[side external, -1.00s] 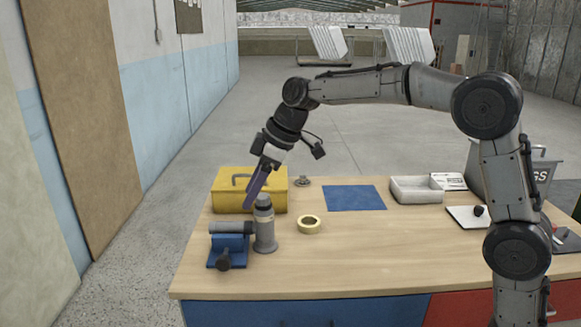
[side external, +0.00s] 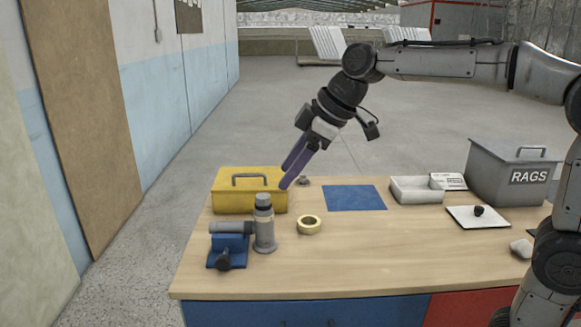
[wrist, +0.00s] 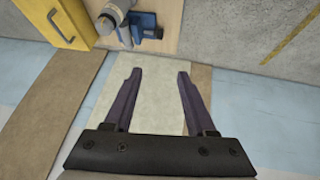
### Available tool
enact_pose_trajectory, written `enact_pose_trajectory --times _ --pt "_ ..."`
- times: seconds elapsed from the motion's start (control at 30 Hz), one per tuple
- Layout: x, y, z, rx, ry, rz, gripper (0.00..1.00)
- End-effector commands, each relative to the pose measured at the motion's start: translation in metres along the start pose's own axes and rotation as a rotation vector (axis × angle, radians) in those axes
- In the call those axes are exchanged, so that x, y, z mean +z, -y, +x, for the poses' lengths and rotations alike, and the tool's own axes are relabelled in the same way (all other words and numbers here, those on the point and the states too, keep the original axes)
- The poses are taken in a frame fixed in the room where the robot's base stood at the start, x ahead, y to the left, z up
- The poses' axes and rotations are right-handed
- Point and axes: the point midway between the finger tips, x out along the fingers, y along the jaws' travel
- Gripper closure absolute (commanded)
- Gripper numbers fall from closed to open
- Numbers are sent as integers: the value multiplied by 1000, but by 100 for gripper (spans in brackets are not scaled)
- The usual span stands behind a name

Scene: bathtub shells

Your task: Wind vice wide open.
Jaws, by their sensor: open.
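The vice (side external: 228,243) stands at the left front of the bench, with a blue body and a dark knob-like handle (side external: 223,258) facing the front edge. A grey horizontal cylinder (side external: 228,227) lies across its top and meets a grey upright cylinder (side external: 264,228) on its right. The jaw gap cannot be made out. The vice also shows at the top of the wrist view (wrist: 146,27). My gripper (side external: 286,178) is open and empty, in the air above and right of the vice, its two purple fingers apart in the wrist view (wrist: 159,74).
A yellow toolbox (side external: 230,201) stands behind the vice. A tape roll (side external: 309,225) lies to its right. A blue mat (side external: 354,198), a white tray (side external: 416,196) and a grey RAGS bin (side external: 497,178) lie further right. The bench's front middle (side external: 370,262) is clear.

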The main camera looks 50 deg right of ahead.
Motion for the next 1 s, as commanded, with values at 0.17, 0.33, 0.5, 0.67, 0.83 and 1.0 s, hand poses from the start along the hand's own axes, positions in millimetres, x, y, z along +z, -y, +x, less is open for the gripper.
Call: enact_pose_trajectory --times 0.17,0.33,0.5,0.67,0.83,1.0 --pt "0 0 0 0 0 -3 44" --pt "-8 0 -1 0 -34 -82 44" --pt "-28 4 28 -65 -136 -186 44" --pt "-29 -2 79 -123 -226 -195 44" --pt "-8 -17 135 -152 -278 -117 44" --pt "20 -24 170 -176 -272 -5 44"
